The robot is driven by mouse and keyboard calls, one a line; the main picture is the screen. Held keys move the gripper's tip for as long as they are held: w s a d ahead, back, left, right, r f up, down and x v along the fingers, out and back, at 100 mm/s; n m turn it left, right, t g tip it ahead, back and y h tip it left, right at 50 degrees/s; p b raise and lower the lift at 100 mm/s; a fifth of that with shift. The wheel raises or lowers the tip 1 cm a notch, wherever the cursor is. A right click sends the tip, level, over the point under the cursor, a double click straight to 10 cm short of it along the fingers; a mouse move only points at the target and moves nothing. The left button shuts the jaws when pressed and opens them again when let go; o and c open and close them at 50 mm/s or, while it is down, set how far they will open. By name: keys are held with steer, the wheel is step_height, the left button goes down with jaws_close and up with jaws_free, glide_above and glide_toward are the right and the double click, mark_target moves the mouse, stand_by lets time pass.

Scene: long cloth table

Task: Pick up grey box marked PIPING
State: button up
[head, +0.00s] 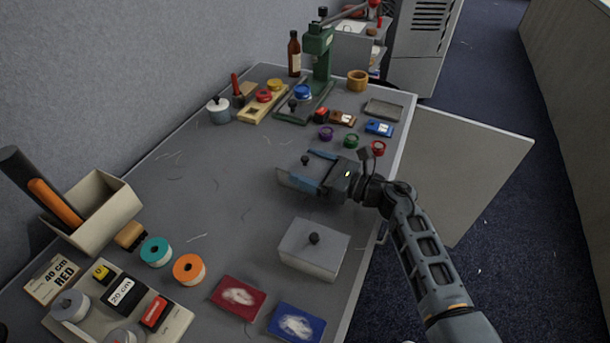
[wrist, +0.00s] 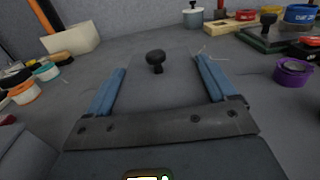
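A grey box with a black knob (head: 295,181) is under and between my gripper's blue fingers in the middle of the table. Its grey top with the knob also shows in the wrist view (wrist: 155,85). My gripper (head: 312,168) has one finger along each side of this box, with the fingers wide apart. I cannot tell whether they press on it or stand just clear. A second, pale grey box with a black knob (head: 308,255) stands nearer the front, apart from my gripper. I can read no PIPING mark on either box.
Red (head: 238,297) and blue (head: 296,324) cards lie at the front, with teal (head: 156,251) and orange (head: 189,269) spools to their left. A green press (head: 317,55) and several small tins stand at the back. The table is clear left of my gripper.

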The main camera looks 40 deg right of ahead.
steer(key=c, duration=0.6)
steer(key=shift+r, duration=0.2)
